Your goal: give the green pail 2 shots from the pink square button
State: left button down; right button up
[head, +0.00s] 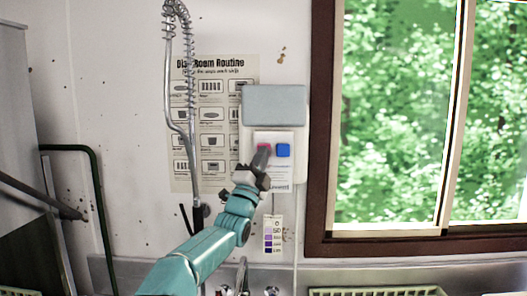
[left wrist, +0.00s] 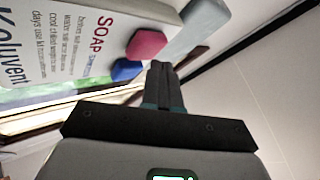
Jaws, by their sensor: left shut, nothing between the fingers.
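The pink square button (head: 264,147) is on the white soap dispenser (head: 300,165) on the wall, left of a blue button (head: 283,150). My left gripper (head: 261,158) is shut and empty, its tip just in front of the pink button and hiding its lower part. In the left wrist view the pink button (left wrist: 146,44) stands out from the labelled panel, close by the closed fingertips (left wrist: 160,72). I cannot tell whether they touch. The blue button (left wrist: 126,69) shows beside it. The green pail and my right gripper are not in view.
A coiled spray hose (head: 189,100) hangs left of the dispenser, over a poster (head: 215,120). A colour chart (head: 273,235) hangs below. A window (head: 420,110) is at the right. Green racks (head: 375,292) and a faucet (head: 241,275) show at the bottom edge.

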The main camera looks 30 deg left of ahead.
pick_arm(q)
jog(key=shift+w+a+f, duration=0.1)
jog(key=shift+w+f, duration=0.05)
jog(key=shift+w, duration=0.2)
jog(key=shift+w+a, duration=0.35)
jog(key=shift+w, duration=0.1)
dwell(0.8)
jog(key=s+d+b, duration=0.1)
jog(key=s+b, duration=0.1)
jog(key=b, duration=0.2)
jog(key=shift+d, duration=0.1)
dwell(0.6)
